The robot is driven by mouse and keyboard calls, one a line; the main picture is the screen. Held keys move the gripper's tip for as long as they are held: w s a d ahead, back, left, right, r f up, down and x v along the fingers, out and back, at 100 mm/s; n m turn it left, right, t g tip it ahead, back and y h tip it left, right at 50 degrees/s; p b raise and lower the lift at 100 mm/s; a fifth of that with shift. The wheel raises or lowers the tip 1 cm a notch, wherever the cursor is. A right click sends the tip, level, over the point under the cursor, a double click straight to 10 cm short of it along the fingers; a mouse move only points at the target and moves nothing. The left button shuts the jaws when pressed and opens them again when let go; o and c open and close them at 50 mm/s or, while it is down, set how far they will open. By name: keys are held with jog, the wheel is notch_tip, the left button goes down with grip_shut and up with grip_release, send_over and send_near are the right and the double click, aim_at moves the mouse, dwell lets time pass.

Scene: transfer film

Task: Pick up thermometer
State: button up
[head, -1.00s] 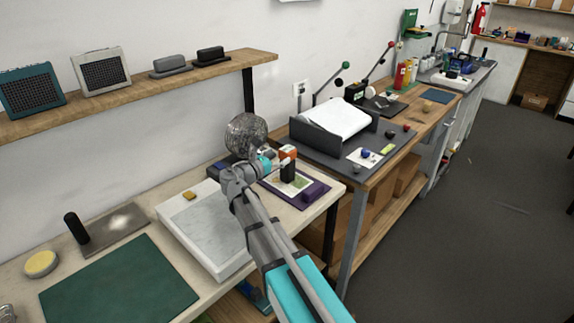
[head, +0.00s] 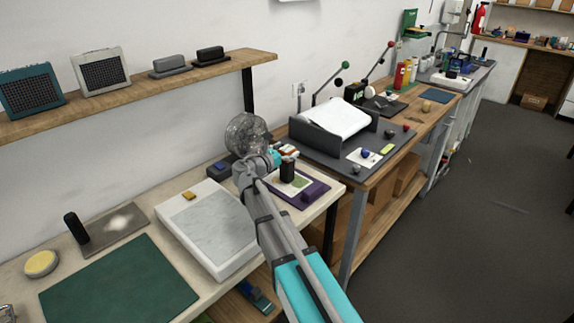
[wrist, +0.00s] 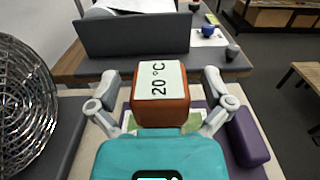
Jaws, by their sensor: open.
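The thermometer (wrist: 160,98) is an orange block with a pale display reading 20 °C. It fills the middle of the wrist view. My gripper (wrist: 160,88) is open, with one finger to the left and one to the right of the thermometer. Gaps show between the fingers and its sides, so it is not gripped. In the head view my gripper (head: 278,158) is over the right end of the pale bench, and only a little of the thermometer can be made out there, beside a dark upright block.
A round wire-mesh fan (head: 245,133) stands close on the left, also in the wrist view (wrist: 24,105). A purple block (wrist: 247,138) lies close on the right. A dark tray with white paper (head: 338,120) stands beyond. A white-framed slab (head: 207,225) lies nearer me.

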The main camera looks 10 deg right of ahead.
jog(key=c, duration=1.3)
jog(key=shift+r, duration=0.2)
notch_tip(320, 180, up, 3)
jog(key=p, duration=0.3)
jog(key=s+a+r+p, duration=0.3)
jog(key=s+r+p, duration=0.6)
jog(key=s, duration=0.4)
jog(key=shift+s+r+p, duration=0.3)
jog(key=shift+s+p, duration=0.05)
jog(key=shift+p, duration=0.15)
jog(key=shift+a, duration=0.1)
